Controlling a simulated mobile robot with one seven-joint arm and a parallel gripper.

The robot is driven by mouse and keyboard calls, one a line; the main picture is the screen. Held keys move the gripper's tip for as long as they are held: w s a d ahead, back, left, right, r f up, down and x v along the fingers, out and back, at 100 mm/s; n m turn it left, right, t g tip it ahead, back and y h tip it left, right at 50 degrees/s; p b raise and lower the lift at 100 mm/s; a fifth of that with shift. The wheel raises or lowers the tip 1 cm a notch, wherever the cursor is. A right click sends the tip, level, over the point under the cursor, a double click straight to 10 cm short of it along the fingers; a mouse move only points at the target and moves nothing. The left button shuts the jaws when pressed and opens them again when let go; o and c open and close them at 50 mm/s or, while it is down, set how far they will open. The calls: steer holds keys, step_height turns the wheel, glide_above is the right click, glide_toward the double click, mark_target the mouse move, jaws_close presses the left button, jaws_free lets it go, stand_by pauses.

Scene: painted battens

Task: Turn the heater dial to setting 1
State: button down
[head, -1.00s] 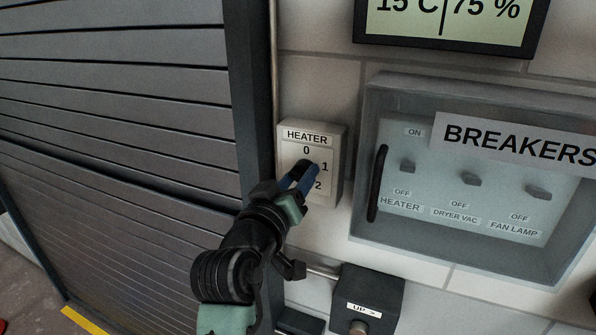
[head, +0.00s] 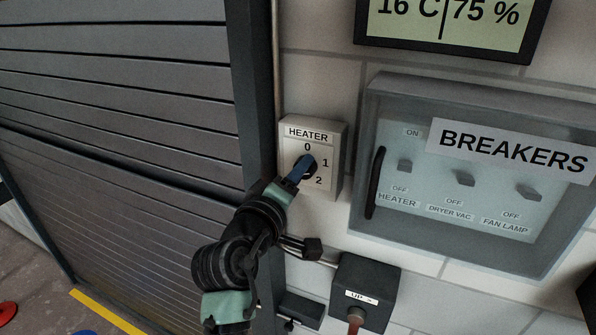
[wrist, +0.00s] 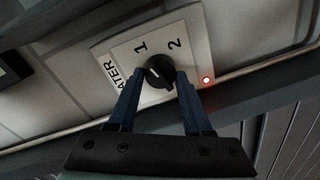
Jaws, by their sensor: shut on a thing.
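The heater box (head: 333,142) is a white plate on the wall marked 0, 1 and 2. Its black dial (head: 311,165) is mostly behind my fingers in the head view. In the wrist view the dial (wrist: 159,72) sits between the blue fingers of my gripper (wrist: 157,80), which is shut on it. My gripper (head: 303,170) reaches the dial from the lower left in the head view. A pale pointer mark shows on the dial; its exact setting is hard to tell.
A glass-fronted breaker box (head: 368,150) with a black handle stands right of the heater. A display (head: 450,20) above reads 16 C and 75 %. A dark box marked UP (head: 365,285) is below. A slatted shutter (head: 120,100) fills the left.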

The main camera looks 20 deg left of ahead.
stand_by(0.4)
steer(key=shift+c, duration=1.6)
jaws_free()
steer(key=s+r+b, duration=0.1)
steer(key=s+b, duration=0.3)
steer(key=s, duration=0.9)
steer(key=shift+b, duration=0.4)
